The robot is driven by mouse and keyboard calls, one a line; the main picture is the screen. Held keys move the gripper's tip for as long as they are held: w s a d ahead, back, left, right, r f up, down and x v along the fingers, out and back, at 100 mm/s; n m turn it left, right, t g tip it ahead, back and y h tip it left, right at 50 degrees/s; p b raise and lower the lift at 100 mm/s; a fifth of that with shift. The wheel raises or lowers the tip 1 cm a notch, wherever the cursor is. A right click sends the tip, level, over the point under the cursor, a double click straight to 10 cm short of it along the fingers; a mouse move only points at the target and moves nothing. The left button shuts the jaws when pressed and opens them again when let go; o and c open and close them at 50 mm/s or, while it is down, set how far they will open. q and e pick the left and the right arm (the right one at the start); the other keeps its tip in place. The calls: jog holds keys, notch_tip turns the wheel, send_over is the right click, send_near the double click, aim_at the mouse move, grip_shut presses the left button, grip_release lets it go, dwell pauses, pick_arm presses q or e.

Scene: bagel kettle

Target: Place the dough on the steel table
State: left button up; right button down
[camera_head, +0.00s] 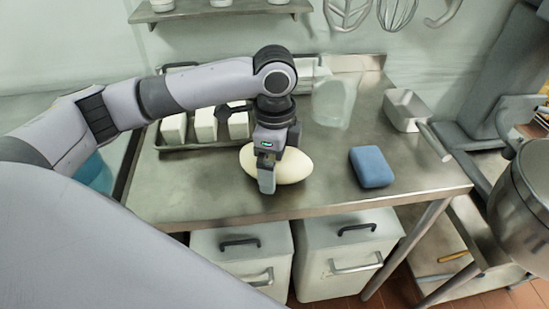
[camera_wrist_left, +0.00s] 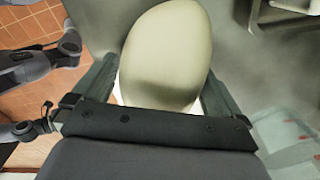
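The dough (camera_head: 292,166) is a smooth, pale oval lump at the front middle of the steel table (camera_head: 330,185). My left gripper (camera_head: 267,178) points down over it, with one finger in front of the dough in the head view. In the left wrist view the dough (camera_wrist_left: 168,50) lies between the two fingers of my left gripper (camera_wrist_left: 160,80), which are wide apart along its sides. Whether they press on it is not clear. The dough's underside is hidden, so I cannot tell whether it touches the table.
A blue block (camera_head: 371,167) lies on the table to the right of the dough. A tray with white blocks (camera_head: 206,125) stands behind left. A clear container (camera_head: 334,100) and a metal scoop (camera_head: 408,110) are at the back. White bins (camera_head: 345,250) stand below. The table between dough and block is clear.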

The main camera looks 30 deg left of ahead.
pick_arm(q)
notch_tip(320, 180, up, 12)
jog(key=shift+r+p, duration=0.15)
jog(key=shift+p, duration=0.2)
jog(key=shift+d, duration=0.1)
dwell(0.7)
